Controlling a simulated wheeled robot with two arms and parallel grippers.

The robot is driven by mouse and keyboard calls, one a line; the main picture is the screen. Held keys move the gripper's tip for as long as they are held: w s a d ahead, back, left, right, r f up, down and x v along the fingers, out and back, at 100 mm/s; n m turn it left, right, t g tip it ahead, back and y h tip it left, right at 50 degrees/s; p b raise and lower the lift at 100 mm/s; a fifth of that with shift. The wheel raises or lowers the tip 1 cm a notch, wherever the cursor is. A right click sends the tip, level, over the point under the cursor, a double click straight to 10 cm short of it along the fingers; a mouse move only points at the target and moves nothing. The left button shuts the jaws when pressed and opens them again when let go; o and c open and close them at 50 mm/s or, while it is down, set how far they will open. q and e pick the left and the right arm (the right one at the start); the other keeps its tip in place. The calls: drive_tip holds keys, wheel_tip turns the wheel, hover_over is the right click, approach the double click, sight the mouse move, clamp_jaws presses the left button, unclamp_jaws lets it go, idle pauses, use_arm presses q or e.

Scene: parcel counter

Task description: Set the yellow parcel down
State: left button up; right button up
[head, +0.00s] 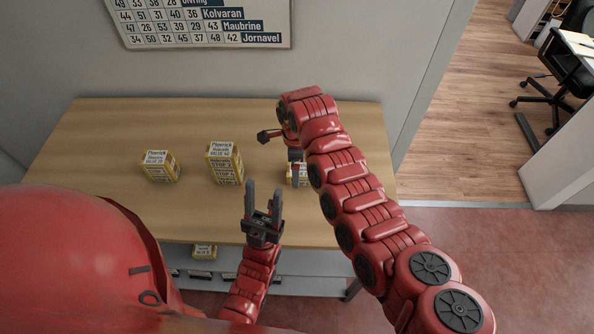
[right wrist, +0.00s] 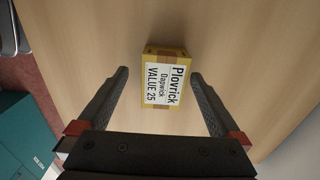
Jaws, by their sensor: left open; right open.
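A yellow parcel (right wrist: 166,80) with a white label reading "Plovrick Dapwick VALUE 25" rests on the wooden counter (right wrist: 105,35). In the head view this parcel (head: 303,180) is mostly hidden behind my right arm. My right gripper (right wrist: 159,75) is open, its fingers on either side of the parcel with visible gaps; it is largely hidden in the head view. My left gripper (head: 263,190) is open and empty, its fingers pointing up over the counter's front edge.
Two more yellow parcels, a low one (head: 160,166) and a taller one (head: 225,168), stand on the counter to the left. Another yellow parcel (head: 204,252) is on the shelf below. A number board (head: 200,24) hangs behind. The counter's far left is clear.

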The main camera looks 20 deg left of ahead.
drive_tip(key=r+b, duration=0.1)
drive_tip(key=r, duration=0.1)
drive_tip(key=r+b, duration=0.1)
drive_tip(key=r, duration=0.1)
drive_tip(key=shift+w+d+r, duration=0.1)
drive_tip(key=shift+w+r, duration=0.1)
drive_tip(key=shift+r, duration=0.05)
wheel_tip(320, 180, up, 6)
drive_tip(key=shift+s+f, duration=0.1)
drive_tip(key=shift+f, duration=0.15)
drive_tip(key=shift+f, duration=0.1)
